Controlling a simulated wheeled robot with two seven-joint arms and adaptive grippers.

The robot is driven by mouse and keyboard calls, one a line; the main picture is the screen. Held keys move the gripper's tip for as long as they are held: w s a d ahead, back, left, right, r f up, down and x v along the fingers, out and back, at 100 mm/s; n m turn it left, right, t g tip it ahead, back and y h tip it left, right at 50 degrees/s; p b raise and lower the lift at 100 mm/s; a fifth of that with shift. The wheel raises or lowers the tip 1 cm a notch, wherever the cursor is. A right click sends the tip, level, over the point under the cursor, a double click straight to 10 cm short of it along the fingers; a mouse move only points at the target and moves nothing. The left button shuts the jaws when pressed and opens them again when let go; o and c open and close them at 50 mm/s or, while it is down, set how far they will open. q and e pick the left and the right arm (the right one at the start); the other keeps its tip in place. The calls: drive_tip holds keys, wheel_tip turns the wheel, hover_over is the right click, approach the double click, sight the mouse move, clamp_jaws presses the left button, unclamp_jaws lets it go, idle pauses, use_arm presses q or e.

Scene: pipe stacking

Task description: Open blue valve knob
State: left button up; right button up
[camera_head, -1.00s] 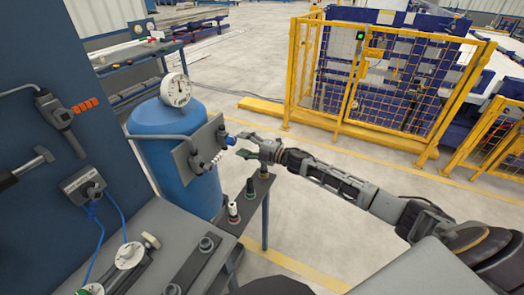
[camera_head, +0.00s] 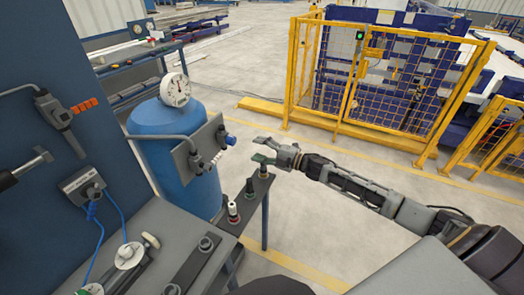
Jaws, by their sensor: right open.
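The blue valve knob (camera_head: 230,140) sticks out at the right side of a grey plate (camera_head: 197,146) on the blue tank (camera_head: 160,124). My right gripper (camera_head: 261,149) is open and empty. It is to the right of the knob and a little below it in the picture, with a clear gap between them. The knob is fully in view and nothing touches it. My left gripper is not in view.
A round gauge (camera_head: 175,90) stands on top of the tank. A yellow safety fence (camera_head: 370,85) stands behind. The floor to the right is open.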

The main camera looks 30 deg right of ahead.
drive_tip(key=shift+s+d, duration=0.25)
drive_tip(key=shift+s, duration=0.05)
idle(0.5)
